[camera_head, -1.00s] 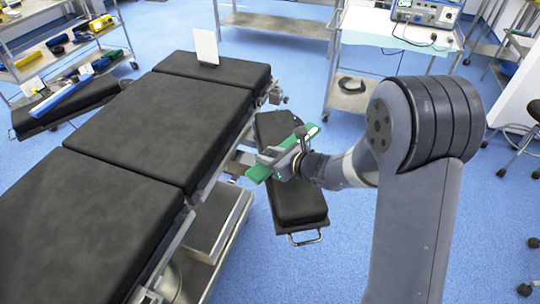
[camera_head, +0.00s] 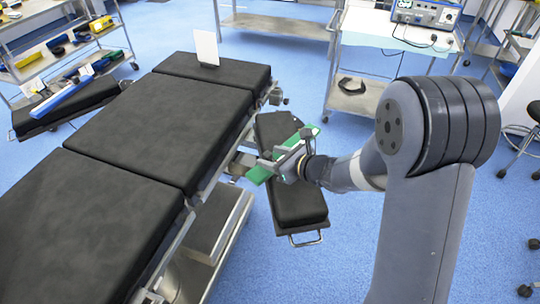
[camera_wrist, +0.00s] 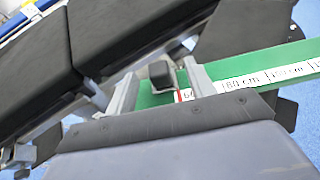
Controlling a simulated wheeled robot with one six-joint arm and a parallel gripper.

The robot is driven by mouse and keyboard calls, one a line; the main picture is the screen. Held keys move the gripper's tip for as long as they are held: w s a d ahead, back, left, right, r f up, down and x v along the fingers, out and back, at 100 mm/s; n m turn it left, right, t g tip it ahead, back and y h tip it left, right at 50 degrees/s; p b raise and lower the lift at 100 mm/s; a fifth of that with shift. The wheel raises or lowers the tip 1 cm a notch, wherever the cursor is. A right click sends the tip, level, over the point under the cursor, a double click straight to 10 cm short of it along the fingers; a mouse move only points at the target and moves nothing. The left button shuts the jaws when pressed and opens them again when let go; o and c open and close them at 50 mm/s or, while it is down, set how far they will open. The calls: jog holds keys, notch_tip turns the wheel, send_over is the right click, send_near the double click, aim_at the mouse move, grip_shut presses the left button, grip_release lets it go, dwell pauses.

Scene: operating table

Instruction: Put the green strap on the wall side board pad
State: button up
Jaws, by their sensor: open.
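The green strap (camera_head: 258,174) lies slanting across the black board pad (camera_head: 303,206) at the right side of the operating table, one end reaching toward the table. In the wrist view the strap (camera_wrist: 265,63) shows white labels with centimetre marks. My gripper (camera_head: 279,160) is open at the strap, its fingers (camera_wrist: 163,88) close around or over the strap's near part. A dark block shows between the fingers. Whether the fingers touch the strap I cannot tell. Another black board pad (camera_head: 38,122) is at the left side of the table, with a blue strap (camera_head: 62,98) on it.
The black operating table (camera_head: 150,125) fills the left and middle, with a white card (camera_head: 206,48) standing at its far end. A metal cart (camera_head: 355,98) stands behind on the right. A shelf rack (camera_head: 60,55) is at the left back. Blue floor is free around the right pad.

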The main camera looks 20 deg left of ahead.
jog(key=v, duration=1)
jog(key=shift+s+d, duration=0.15)
jog(key=shift+d, duration=0.1)
jog(key=x, duration=1.2)
jog(key=shift+a+f+b, duration=0.15)
jog(key=shift+f+b, duration=0.15)
jog(key=shift+b, duration=0.05)
notch_tip(320, 180, up, 3)
jog(key=shift+p, duration=0.55)
jog(key=shift+r, duration=0.7)
jog(key=shift+f, duration=0.1)
